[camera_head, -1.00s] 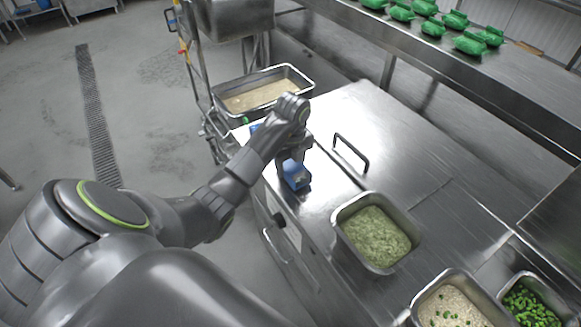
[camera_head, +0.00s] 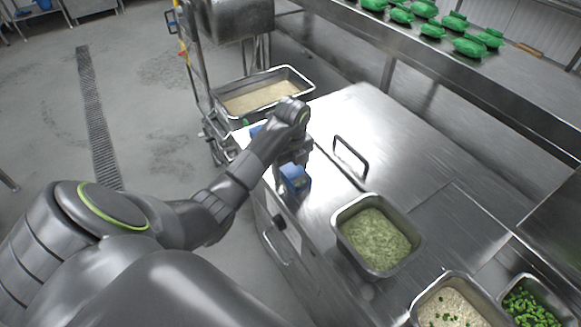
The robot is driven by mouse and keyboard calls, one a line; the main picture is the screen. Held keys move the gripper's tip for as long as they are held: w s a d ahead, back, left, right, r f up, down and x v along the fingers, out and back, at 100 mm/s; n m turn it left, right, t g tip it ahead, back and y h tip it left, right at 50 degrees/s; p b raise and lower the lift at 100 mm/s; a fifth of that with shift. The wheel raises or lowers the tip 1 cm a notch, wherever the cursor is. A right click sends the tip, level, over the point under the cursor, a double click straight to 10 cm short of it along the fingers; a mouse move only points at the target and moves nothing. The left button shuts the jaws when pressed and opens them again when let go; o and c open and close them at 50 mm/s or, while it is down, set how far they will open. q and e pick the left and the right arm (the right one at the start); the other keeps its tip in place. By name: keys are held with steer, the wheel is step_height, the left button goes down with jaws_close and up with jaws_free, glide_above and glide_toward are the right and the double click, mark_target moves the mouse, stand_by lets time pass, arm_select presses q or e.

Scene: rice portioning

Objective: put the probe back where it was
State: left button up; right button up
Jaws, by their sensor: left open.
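My left arm reaches over the near left corner of the steel counter (camera_head: 393,137). Its gripper (camera_head: 288,163) points down there and is open, partly hidden behind its own wrist. A blue block (camera_head: 296,179) shows at the gripper's lower end, close to the counter's left edge. Another bit of blue (camera_head: 256,130) shows behind the wrist. I cannot tell whether these blue parts belong to the gripper or to the probe. No probe can be made out for certain. My right gripper is not in view.
A pan of green-flecked food (camera_head: 375,239) is set in the counter, with pans of pale grain (camera_head: 449,308) and green pieces (camera_head: 530,306) nearer. A counter handle (camera_head: 351,152) rises beside the gripper. A deep tray (camera_head: 262,94) stands beyond.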

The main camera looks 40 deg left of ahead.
mark_target(291, 168)
arm_select(q)
step_height(291, 168, up, 2)
steer(key=shift+r+b, duration=0.1)
steer(key=shift+b, duration=0.2)
step_height(291, 168, up, 10)
steer(key=p, duration=0.9)
steer(key=shift+d+p, duration=0.25)
steer(key=shift+p, duration=0.1)
